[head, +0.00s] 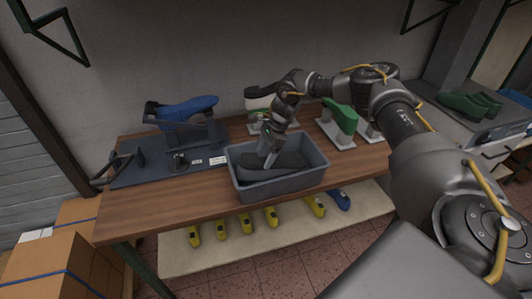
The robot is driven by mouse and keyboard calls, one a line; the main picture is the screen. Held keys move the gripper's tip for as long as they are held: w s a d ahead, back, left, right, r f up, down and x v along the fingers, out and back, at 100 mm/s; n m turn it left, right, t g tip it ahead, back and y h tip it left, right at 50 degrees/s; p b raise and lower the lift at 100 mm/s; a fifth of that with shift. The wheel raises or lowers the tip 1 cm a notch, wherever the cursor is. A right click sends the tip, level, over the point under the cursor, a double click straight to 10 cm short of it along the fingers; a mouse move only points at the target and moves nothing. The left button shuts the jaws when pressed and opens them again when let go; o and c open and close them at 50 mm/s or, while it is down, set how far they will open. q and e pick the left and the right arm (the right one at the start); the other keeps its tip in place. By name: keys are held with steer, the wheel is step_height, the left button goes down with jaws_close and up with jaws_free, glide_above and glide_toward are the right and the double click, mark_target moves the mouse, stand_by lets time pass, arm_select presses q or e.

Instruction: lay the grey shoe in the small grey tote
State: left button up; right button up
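The grey shoe (290,160) is dark grey and lies lengthwise inside the small grey tote (280,187), low between its walls. The tote stands on the wooden table near its front edge. My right gripper (269,162) points down into the tote with its fingertips at the shoe. Whether the fingers are closed on the shoe or only beside it cannot be told at this size. The tote's front wall hides the shoe's underside. My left gripper is not in view.
A blue shoe last (181,109) sits on a dark fixture left of the tote. A green last (342,117) on a light stand and a white-and-green one (260,98) stand behind. Several yellow lasts (246,223) lie on the lower shelf. Cardboard boxes (50,255) are at left.

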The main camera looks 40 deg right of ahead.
steer(key=shift+o, duration=0.5)
steer(key=shift+d+r, duration=0.1)
steer(key=shift+r, duration=0.15)
steer(key=b+v, duration=0.2)
steer(key=v, duration=0.8)
steer(key=shift+r+b, duration=0.15)
steer(key=shift+b, duration=0.25)
